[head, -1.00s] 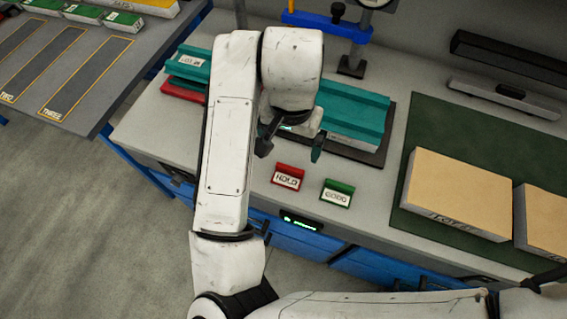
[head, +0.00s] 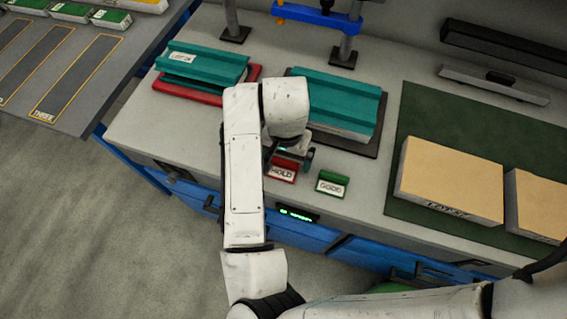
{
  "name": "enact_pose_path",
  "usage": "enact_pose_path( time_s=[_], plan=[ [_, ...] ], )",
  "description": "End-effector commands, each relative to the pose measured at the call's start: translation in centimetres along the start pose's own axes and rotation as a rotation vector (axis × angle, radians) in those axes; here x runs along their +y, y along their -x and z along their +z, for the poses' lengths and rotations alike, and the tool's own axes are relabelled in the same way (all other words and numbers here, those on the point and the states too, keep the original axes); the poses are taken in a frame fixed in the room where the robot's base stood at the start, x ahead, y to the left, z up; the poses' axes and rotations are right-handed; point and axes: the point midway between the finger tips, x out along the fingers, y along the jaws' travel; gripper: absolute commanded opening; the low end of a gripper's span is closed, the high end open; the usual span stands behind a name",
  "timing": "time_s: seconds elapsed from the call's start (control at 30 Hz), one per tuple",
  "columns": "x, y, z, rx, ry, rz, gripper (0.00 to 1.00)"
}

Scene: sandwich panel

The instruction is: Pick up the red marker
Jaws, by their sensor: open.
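The red marker (head: 282,174), a small block with a white label reading HOLD, sits on the light grey bench near its front edge. My gripper (head: 290,160) is open and over the back of the red marker, partly covering its upper part in the view. One dark finger shows at the right; the other is largely hidden by my wrist. I cannot tell whether the fingers touch the marker or are still above it. The green marker (head: 332,184), labelled GOOD, stands just right of it.
Behind are a teal panel (head: 335,97) on a dark plate and another teal panel (head: 203,66) on a red tray (head: 175,90). Tan panels (head: 452,178) lie on a green mat (head: 425,120) at right. A press stand (head: 318,18) rises at the back.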

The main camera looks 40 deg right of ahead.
Motion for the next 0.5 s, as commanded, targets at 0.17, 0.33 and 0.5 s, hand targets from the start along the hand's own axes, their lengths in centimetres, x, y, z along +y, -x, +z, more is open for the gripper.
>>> enact_pose_path(
  time_s=[0.17,0.33,0.5],
  plan=[
    [-0.01,0.02,-0.01,0.000,0.000,0.000,0.94],
    [-0.01,0.04,-0.01,0.000,0.000,-0.001,0.78],
    [-0.02,0.05,-0.01,0.000,0.000,-0.001,0.62]
  ],
)
